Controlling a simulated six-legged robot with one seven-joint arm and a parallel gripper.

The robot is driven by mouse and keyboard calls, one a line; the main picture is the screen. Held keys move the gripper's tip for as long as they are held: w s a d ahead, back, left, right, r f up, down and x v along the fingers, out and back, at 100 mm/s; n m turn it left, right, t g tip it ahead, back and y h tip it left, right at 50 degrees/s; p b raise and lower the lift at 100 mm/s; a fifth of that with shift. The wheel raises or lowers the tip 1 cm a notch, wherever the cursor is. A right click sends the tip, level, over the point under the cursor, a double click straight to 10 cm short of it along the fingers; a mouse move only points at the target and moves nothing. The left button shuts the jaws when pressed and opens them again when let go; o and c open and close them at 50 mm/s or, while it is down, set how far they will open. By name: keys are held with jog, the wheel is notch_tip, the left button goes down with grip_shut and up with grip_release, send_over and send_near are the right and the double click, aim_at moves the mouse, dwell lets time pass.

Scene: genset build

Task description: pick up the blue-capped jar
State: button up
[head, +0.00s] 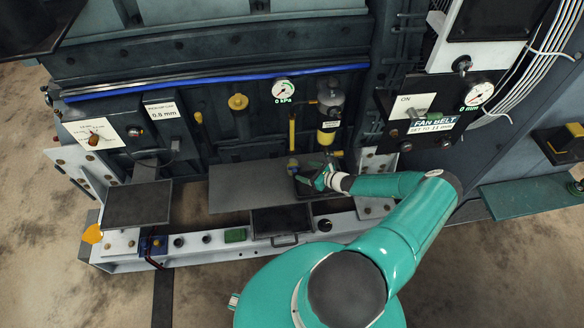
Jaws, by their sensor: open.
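A filter with a yellow bowl (327,136) hangs on the machine just behind my gripper. A yellow-handled rod (291,134) stands left of it. A grey plate (245,187) lies left, bare. A black handled tray (282,220) sits in front. A fan belt panel (433,124) is at right.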

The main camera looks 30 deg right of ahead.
jog(key=x, duration=0.6)
jog(key=shift+w+d+f, duration=0.1)
jog(key=shift+w+d, duration=0.1)
jog(key=shift+w, duration=0.15)
jog(key=c, duration=1.1)
